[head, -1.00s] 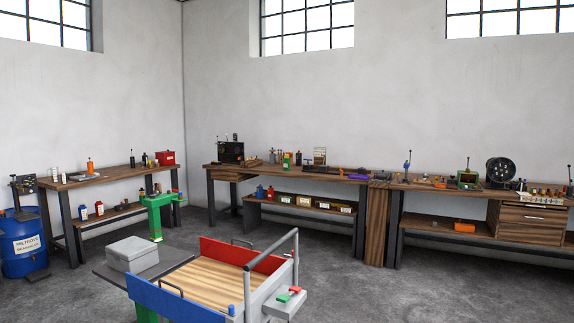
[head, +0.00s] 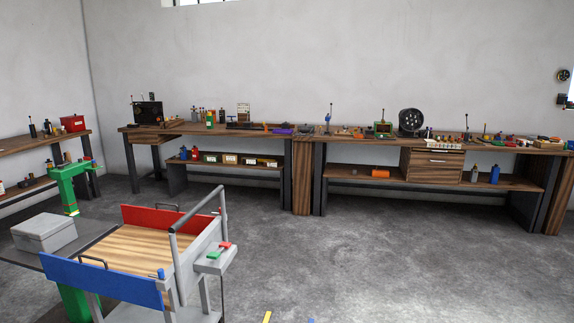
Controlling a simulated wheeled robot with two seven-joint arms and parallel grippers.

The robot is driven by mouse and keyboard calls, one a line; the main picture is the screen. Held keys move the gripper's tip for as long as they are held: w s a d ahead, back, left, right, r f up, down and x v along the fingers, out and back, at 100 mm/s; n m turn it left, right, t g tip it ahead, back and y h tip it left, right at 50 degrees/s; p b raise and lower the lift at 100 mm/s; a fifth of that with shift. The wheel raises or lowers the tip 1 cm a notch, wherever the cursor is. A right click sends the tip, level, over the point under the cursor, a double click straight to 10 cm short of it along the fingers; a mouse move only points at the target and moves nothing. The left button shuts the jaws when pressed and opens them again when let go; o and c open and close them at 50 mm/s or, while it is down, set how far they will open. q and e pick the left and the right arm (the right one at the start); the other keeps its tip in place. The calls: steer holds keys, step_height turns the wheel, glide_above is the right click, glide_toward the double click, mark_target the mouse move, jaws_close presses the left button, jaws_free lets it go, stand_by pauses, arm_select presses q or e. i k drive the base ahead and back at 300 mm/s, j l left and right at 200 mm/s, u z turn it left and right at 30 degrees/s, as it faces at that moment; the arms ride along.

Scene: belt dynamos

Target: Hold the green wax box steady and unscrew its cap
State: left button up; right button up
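A small upright green container (head: 210,118) stands on the long wooden bench, left of its middle, across the floor from me. It may be the green wax box, but it is too small here to make out a cap or a label. Neither of my grippers shows in the head view, and nothing is seen touching either green thing.
A cart with red and blue side panels (head: 105,284) and a grey rail stands at the lower left. A grey lidded box (head: 44,233) and a green stand (head: 66,186) are beside it. The long bench (head: 180,130) carries many small tools. The concrete floor (head: 360,250) is open at centre and right.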

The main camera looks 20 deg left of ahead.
mark_target(209, 120)
steer(key=i+j+u, duration=0.1)
steer(key=i+j, duration=0.15)
steer(key=i, duration=0.35)
steer(key=i+j, duration=0.2)
steer(key=i, duration=0.35)
steer(key=i+j+u, duration=0.15)
steer(key=i, duration=1.65)
steer(key=i+l+u, duration=0.15)
steer(key=i, duration=1.1)
steer(key=i+j+u, duration=0.2)
steer(key=i+u, duration=0.6)
steer(key=i, duration=0.2)
steer(key=i+l+u, duration=0.1)
steer(key=i+u, duration=0.25)
steer(key=i, duration=0.15)
steer(key=i+l+u, duration=0.25)
steer(key=i+u, duration=0.15)
steer(key=i+j+u, duration=0.25)
steer(key=i, duration=1.9)
steer(key=i+j+z, duration=0.1)
steer(key=i+z, duration=0.3)
steer(key=i+j+z, duration=0.2)
steer(key=z, duration=0.2)
steer(key=i+j+z, duration=0.7)
steer(key=z, duration=0.15)
steer(key=i+j+z, duration=0.2)
steer(key=j+z, duration=0.2)
steer(key=j, duration=0.1)
